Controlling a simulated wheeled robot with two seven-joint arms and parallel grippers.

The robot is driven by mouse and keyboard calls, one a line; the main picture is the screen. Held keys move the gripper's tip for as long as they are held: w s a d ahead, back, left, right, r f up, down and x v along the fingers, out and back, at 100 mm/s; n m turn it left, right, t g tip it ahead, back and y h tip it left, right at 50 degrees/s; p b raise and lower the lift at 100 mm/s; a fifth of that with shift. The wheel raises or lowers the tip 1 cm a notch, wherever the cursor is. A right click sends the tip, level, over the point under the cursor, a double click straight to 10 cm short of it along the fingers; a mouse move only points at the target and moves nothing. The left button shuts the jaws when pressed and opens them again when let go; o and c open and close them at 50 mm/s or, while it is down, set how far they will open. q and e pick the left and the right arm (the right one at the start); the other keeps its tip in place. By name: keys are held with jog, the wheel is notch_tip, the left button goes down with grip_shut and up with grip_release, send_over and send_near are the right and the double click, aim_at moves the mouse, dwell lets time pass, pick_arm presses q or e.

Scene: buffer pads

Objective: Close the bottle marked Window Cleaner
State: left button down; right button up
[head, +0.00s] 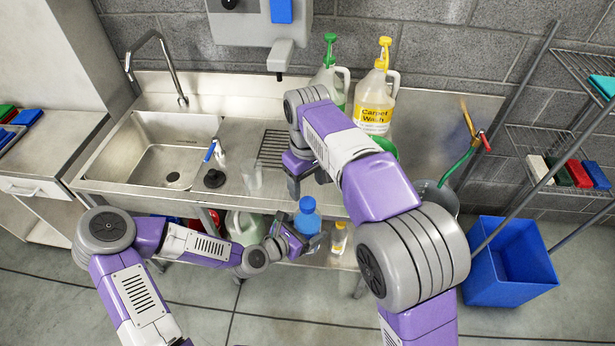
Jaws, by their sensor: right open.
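A blue bottle (307,221) with a rounded blue top shows just beyond the front edge of the sink counter. No label on it can be read, so I cannot tell whether it is the Window Cleaner. My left gripper (296,243) is at its lower part, and its fingers partly cover the bottle. I cannot tell whether they grip it. My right gripper (306,183) is open, above and close to the blue top, near the counter edge. No loose cap can be made out in either gripper.
On the steel counter (240,190) stand a yellow-topped Carpet Wash jug (375,105) and a green-topped jug (330,72), partly hidden by my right arm. A blue bin (508,265) stands right.

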aim_at(308, 202)
notch_tip(308, 202, down, 7)
jog(key=shift+r, duration=0.2)
jog(key=shift+c, duration=0.3)
jog(key=c, duration=1)
jog(key=o, duration=1.2)
jog(key=shift+r, duration=0.1)
notch_tip(308, 202, up, 12)
jog(key=shift+f, duration=0.1)
